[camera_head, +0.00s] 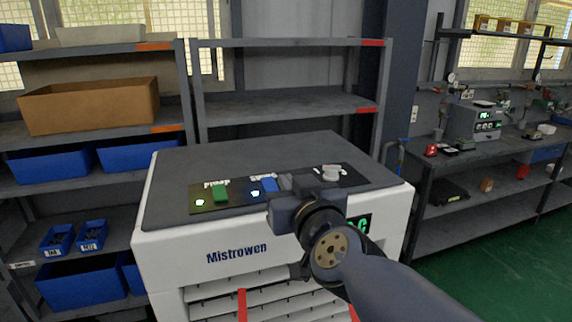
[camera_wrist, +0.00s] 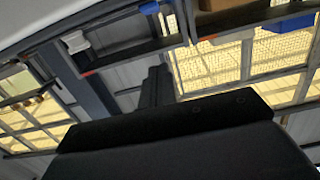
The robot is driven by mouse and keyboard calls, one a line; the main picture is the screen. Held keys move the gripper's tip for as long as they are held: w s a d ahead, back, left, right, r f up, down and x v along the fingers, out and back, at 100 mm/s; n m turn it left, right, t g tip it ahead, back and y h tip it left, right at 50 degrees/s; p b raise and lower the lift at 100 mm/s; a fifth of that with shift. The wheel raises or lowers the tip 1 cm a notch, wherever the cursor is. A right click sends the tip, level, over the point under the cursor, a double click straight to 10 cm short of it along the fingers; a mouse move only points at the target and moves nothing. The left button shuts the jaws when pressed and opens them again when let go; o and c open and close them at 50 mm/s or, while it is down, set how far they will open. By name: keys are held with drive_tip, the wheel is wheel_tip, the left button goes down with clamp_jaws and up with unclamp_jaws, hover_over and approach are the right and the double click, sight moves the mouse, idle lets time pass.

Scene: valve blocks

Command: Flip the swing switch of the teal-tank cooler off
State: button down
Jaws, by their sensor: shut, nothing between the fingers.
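A white cooler (camera_head: 215,245) with a dark top and the name "Mistrowen" stands in front of me. No teal tank shows. Its top panel has a green switch (camera_head: 220,192) on an olive patch, with a lit indicator (camera_head: 200,202) beside it. A blue switch (camera_head: 269,185) sits to the right, with another lit indicator (camera_head: 255,193). The small labels above them are too blurred to read surely. The wrist view does not show the switches.
A pale round knob (camera_head: 331,173) sits at the panel's right. A green display (camera_head: 362,224) is partly hidden behind my arm. Shelves with blue bins (camera_head: 68,274) and a cardboard box (camera_head: 90,106) stand left and behind. A workbench (camera_head: 480,160) stands at the right.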

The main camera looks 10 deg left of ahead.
idle(0.3)
drive_tip(key=b, duration=0.2)
hover_over(272, 188)
drive_tip(key=s, duration=0.1)
drive_tip(key=shift+d+f, duration=0.35)
drive_tip(key=shift+d, duration=0.05)
drive_tip(key=shift+w+a+f+b, duration=0.15)
drive_tip(key=shift+w+f+b, duration=0.05)
drive_tip(key=shift+f+b, duration=0.3)
drive_tip(key=shift+w+a+f+b, duration=0.1)
drive_tip(key=shift+w+f+b, duration=0.1)
drive_tip(key=shift+f+b, duration=0.3)
drive_tip(key=shift+w+a+f+b, duration=0.1)
drive_tip(key=shift+w+f+b, duration=0.05)
drive_tip(key=shift+f+b, duration=0.75)
